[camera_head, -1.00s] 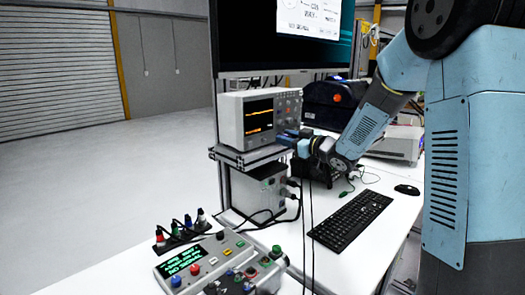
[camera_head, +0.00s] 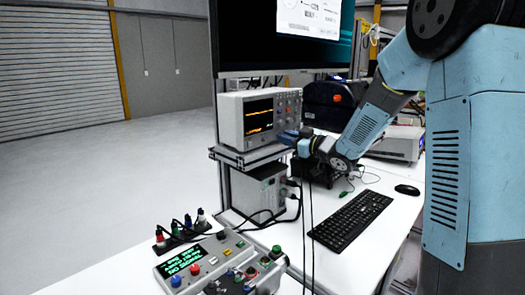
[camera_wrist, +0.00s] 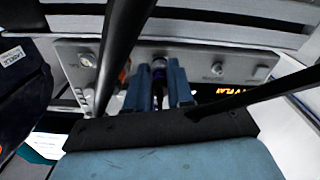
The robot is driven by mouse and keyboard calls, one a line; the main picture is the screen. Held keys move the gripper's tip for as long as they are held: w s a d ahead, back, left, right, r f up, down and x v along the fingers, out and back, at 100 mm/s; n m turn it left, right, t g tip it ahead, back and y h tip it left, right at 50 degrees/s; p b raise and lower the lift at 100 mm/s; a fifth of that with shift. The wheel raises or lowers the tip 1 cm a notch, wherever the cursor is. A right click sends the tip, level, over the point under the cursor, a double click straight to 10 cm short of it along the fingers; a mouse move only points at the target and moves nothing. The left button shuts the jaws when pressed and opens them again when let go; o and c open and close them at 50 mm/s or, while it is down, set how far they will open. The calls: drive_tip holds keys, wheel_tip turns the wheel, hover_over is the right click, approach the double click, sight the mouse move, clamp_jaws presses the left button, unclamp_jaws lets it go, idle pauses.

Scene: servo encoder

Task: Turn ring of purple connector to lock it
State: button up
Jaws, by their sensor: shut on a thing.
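My gripper (camera_wrist: 159,84) is shut on a dark connector (camera_wrist: 158,68) with a purplish-blue tint, seen between its two blue fingers in the wrist view. The connector sits against a grey panel (camera_wrist: 190,55). The fingers hide most of its ring, so I cannot tell how far the ring is turned. In the head view my gripper (camera_head: 288,138) is at the lower front right of the oscilloscope (camera_head: 256,116). The connector cannot be made out there.
Dark cables (camera_wrist: 125,45) cross close to my gripper in the wrist view. A metal box (camera_head: 256,190) stands below the oscilloscope. A keyboard (camera_head: 350,220), a mouse (camera_head: 407,189) and a control box with coloured buttons (camera_head: 215,262) lie on the white table.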

drive_tip(key=m, duration=0.5)
drive_tip(key=shift+m, duration=0.3)
drive_tip(key=o, duration=0.6)
drive_tip(key=shift+v, duration=4.55)
drive_tip(key=shift+r, duration=0.1)
